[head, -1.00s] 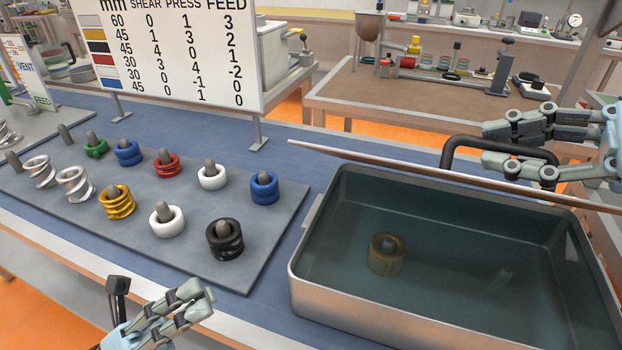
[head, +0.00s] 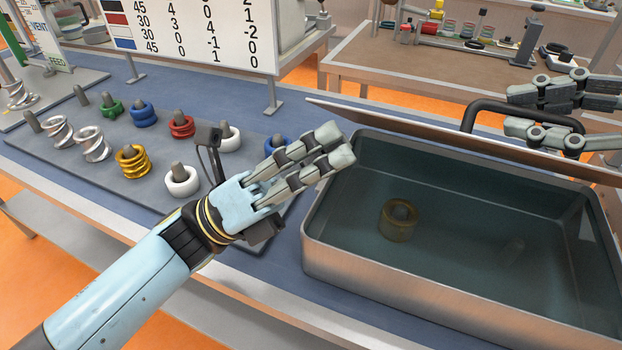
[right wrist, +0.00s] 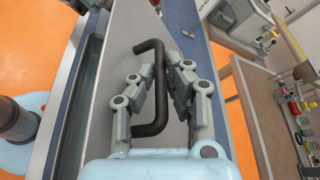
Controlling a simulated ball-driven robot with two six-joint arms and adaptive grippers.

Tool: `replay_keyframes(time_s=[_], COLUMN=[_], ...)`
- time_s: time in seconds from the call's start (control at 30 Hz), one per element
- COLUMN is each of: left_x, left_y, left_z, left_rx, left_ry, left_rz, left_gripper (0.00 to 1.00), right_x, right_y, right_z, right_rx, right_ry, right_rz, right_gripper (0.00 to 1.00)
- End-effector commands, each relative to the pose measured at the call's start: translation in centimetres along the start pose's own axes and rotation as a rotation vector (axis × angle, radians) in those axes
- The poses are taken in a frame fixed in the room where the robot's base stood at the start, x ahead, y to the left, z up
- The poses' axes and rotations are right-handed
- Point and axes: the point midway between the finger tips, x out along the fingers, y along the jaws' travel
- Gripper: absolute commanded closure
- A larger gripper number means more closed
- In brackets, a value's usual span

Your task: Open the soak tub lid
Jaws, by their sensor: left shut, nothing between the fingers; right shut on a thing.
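The soak tub (head: 420,275) is a grey metal tub with dark liquid, at the right of the head view. A brownish ring-shaped piece (head: 398,221) sits in the liquid. The lid (head: 385,124) is raised and tilted along the tub's far side, with a black bar handle (head: 520,112). The handle also shows in the right wrist view (right wrist: 158,95). My right gripper (head: 545,115) is shut on the handle, its fingers on both sides of the bar.
A grey board (head: 110,165) with coloured rings and metal screws on pegs lies left of the tub. A white number chart (head: 190,30) stands behind it. Blue table surface (head: 290,125) shows between board and tub. A brown-topped bench (head: 370,65) stands behind.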

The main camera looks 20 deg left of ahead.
Motion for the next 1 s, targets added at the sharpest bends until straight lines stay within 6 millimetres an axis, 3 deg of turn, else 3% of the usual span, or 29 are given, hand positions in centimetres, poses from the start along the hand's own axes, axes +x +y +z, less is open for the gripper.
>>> replay_keyframes(time_s=[0.87, 0.9, 1.0], left_x=[1.9, 1.9, 1.9], left_y=[-0.2, -0.2, -0.2], left_z=[2.0, 2.0, 2.1], left_rx=[0.002, 0.002, 0.002], left_ry=[-0.006, -0.006, -0.008], left_rz=[-0.002, -0.003, -0.003], left_gripper=[1.00, 1.00, 1.00], right_x=[0.1, 0.1, 0.1], right_y=[0.3, 0.3, 0.4], right_z=[-0.2, -0.2, -0.3], right_rx=[0.005, 0.006, 0.007], right_ry=[0.002, 0.002, 0.003], right_rz=[0.008, 0.008, 0.009], right_gripper=[1.00, 0.86, 0.79])
